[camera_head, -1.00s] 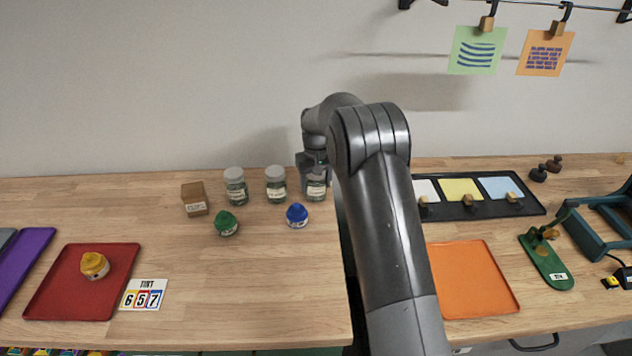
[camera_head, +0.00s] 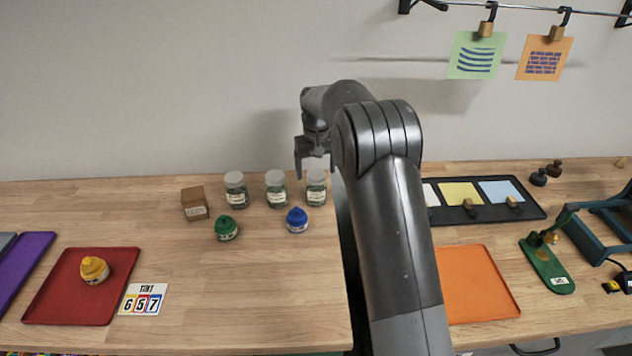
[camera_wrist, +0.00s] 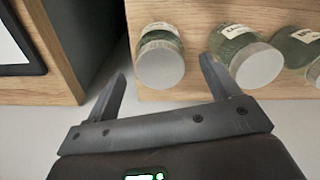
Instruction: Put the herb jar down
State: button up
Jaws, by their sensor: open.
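Three glass herb jars with grey lids and white labels stand upright in a row at the back of the wooden bench. The right-hand jar (camera_head: 316,190) stands on the bench just under my gripper (camera_head: 311,163). In the wrist view this jar (camera_wrist: 161,62) shows between and beyond the spread fingers of my gripper (camera_wrist: 162,68), which is open and empty. The middle jar (camera_head: 276,190) and the left jar (camera_head: 236,191) are to its left; in the wrist view the middle jar (camera_wrist: 248,62) is just right of one finger.
A brown box (camera_head: 195,204), a green pot (camera_head: 226,229) and a blue pot (camera_head: 297,220) stand near the jars. A red tray (camera_head: 60,300) holds a yellow pot (camera_head: 94,269). An orange tray (camera_head: 478,285) and a black rack (camera_head: 450,213) lie right of my arm. The bench's front middle is clear.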

notch_tip(320, 180, up, 5)
jog(key=shift+r, duration=0.2)
jog(key=s+d+r+m+t, duration=0.1)
jog(key=s+d+r, duration=0.2)
jog(key=s+r, duration=0.55)
jog(key=s+d+r+t, duration=0.2)
jog(key=s+d+r, duration=0.25)
jog(key=s, duration=0.65)
jog(key=s+d+f+m+t, duration=0.1)
jog(key=s+f, duration=0.1)
jog(key=s, duration=1)
jog(key=s+d+f+m+t, duration=0.1)
jog(key=s+d, duration=0.1)
jog(key=s, duration=1)
jog(key=shift+f+t, duration=0.3)
jog(key=shift+f, duration=0.05)
dwell(2.8)
